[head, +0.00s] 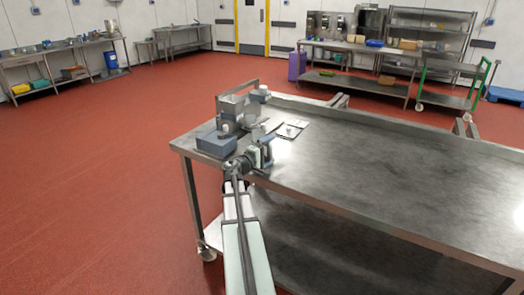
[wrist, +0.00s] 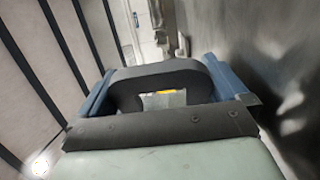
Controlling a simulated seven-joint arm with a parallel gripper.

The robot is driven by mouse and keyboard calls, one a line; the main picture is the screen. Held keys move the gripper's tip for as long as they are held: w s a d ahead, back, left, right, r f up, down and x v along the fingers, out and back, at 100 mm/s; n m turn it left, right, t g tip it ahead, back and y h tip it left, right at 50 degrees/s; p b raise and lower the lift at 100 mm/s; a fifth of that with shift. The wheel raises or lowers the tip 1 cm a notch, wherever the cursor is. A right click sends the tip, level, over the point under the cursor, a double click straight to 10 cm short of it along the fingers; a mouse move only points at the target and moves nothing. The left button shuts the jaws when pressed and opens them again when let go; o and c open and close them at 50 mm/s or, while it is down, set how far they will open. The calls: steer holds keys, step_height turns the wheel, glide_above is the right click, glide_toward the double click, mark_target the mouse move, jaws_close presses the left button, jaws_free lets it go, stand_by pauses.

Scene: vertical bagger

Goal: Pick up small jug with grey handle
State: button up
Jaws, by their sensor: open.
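My gripper (head: 264,151) is at the table's near left corner, low over or beside the top. In the wrist view its two blue fingers (wrist: 165,92) stand wide apart. A dark grey loop shows between them; I cannot tell whether it is a handle or part of my gripper. In the head view a cluster of grey items (head: 231,106) stands just beyond my gripper. The small jug with the grey handle cannot be told apart surely in it. My gripper and arm hide part of this corner.
A blue-grey box (head: 216,143) lies at the left edge of the metal table (head: 390,165), beside my gripper. Small flat pale pieces (head: 290,129) lie to the right of the cluster. The rest of the tabletop is clear, with a raised rim at the back.

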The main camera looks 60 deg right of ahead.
steer(key=shift+c, duration=0.3)
steer(key=c, duration=0.7)
steer(key=shift+c, duration=0.6)
steer(key=shift+r, duration=0.15)
